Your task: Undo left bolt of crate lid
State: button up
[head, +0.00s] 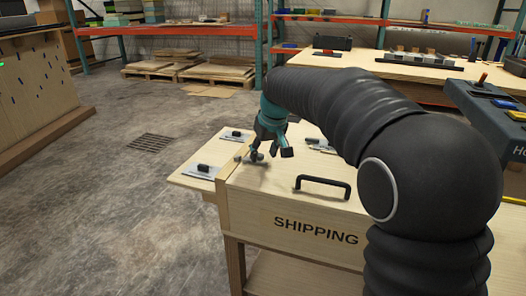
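The wooden crate (232,207) marked SHIPPING stands in front of me, its pale lid (262,180) on top with a black handle (323,185). A small grey metal bolt (256,157) sits near the lid's left edge. My gripper (268,152), teal with dark fingers, points down over that part of the lid. Its fingers look spread, close by the bolt. I cannot tell if they touch it. Other metal hardware (318,145) shows farther right on the lid, partly hidden by my black arm.
A side board (190,183) left of the crate carries two plates with black knobs (203,168). A workbench (400,69) and racks stand behind. A dark console (490,110) is at the right. The concrete floor at the left is clear around a drain grate (150,142).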

jog(key=shift+a, duration=0.2)
jog(key=shift+s+r, duration=0.1)
jog(key=shift+r, duration=0.05)
jog(key=shift+s+r, duration=0.1)
jog(key=shift+r, duration=0.2)
jog(key=v, duration=1.1)
jog(key=shift+d, duration=0.1)
jog(key=s+d+f+m+t+h, duration=0.1)
jog(key=s+d+f+m, duration=0.25)
jog(key=s+d, duration=1.1)
jog(key=s+d+f+m+h, duration=0.1)
jog(key=s+d+f, duration=0.3)
jog(key=s+f, duration=0.8)
jog(key=s+m, duration=0.1)
jog(key=s, duration=0.3)
jog(key=shift+d+t, duration=0.2)
jog(key=shift+t, duration=0.2)
